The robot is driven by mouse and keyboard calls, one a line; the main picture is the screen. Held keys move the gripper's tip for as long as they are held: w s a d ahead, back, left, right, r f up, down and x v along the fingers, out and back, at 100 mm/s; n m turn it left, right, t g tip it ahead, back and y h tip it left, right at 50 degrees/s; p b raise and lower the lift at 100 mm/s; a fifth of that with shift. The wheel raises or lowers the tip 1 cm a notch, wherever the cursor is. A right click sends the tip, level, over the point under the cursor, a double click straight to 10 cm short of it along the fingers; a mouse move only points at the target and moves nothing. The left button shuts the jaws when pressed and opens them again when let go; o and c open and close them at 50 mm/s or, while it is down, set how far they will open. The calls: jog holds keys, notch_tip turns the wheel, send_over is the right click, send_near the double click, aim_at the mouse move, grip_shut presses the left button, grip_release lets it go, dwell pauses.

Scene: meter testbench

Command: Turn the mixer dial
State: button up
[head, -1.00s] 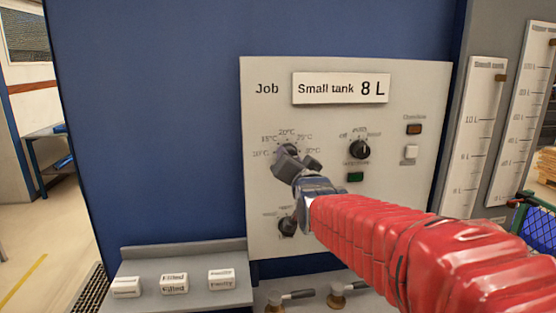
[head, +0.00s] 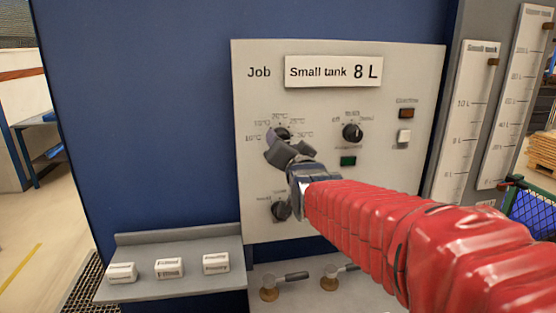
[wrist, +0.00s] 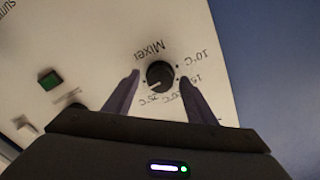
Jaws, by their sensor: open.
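The mixer dial (head: 283,132) is a round black knob with temperature marks around it, on the upper left of the pale control panel (head: 340,215). In the wrist view the dial (wrist: 160,75) is upside down beside the word Mixer, its pale mark pointing to the lower left. My gripper (head: 290,151) is open in front of the panel, just below the dial in the head view. In the wrist view its two fingertips (wrist: 160,77) stand on either side of the dial, with a gap visible. I cannot tell whether they touch the panel.
A selector knob (head: 352,132) and a green button (head: 348,161) are to the right. Another black knob (head: 281,210) is below. Labelled blocks (head: 170,268) lie on a grey shelf, and valve handles (head: 285,282) stick out under the panel. Blue wall is free at left.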

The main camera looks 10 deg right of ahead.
jog(key=s, duration=1.2)
jog(key=shift+s, duration=0.4)
jog(key=n, duration=0.5)
jog(key=shift+s, duration=0.1)
dwell(0.5)
jog(key=w, duration=1.4)
jog(key=shift+c, duration=0.2)
